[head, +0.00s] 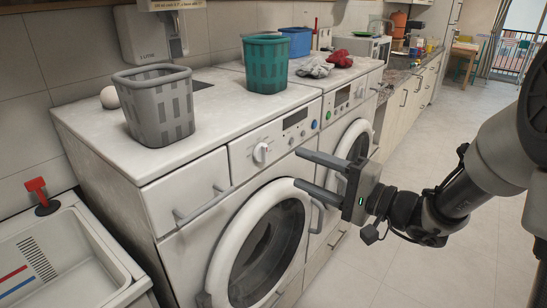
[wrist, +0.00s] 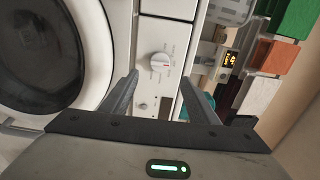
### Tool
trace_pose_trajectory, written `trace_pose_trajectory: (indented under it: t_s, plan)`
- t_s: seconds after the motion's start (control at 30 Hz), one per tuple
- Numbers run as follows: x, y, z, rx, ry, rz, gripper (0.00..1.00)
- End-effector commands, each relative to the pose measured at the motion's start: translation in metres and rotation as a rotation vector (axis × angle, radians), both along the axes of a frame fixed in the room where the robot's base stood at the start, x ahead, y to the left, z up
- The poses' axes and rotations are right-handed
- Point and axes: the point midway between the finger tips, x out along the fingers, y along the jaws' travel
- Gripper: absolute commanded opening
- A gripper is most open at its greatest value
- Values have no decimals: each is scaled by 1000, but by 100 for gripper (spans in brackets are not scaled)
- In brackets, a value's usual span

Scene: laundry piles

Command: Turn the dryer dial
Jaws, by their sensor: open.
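Two white front-loading machines stand side by side in the head view; I cannot tell which is the dryer. The near machine (head: 105,160) has a white dial (head: 261,152) on its front panel, left of a dark display (head: 295,119). A round white dial also shows in the wrist view (wrist: 160,60), beyond my fingertips and roughly between their lines. My gripper (head: 298,168) is open and empty, in front of the near machine, lower and to the right of its dial. Its two fingers also show in the wrist view (wrist: 158,82), apart from the dial.
The near machine's round door (head: 224,250) is below the panel, with a drawer handle (head: 203,204) at left. A grey basket (head: 159,107), a teal basket (head: 265,64) and red cloth (head: 340,58) sit on top. A sink (head: 70,255) is at left. The floor at right is clear.

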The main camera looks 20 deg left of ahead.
Motion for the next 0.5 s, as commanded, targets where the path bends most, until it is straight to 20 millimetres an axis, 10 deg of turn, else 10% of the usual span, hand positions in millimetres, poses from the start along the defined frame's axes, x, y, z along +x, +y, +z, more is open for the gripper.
trace_pose_trajectory:
  t_s: [0.5]
  plan:
    - [34, 85, 0, -1, 0, 2, 54]
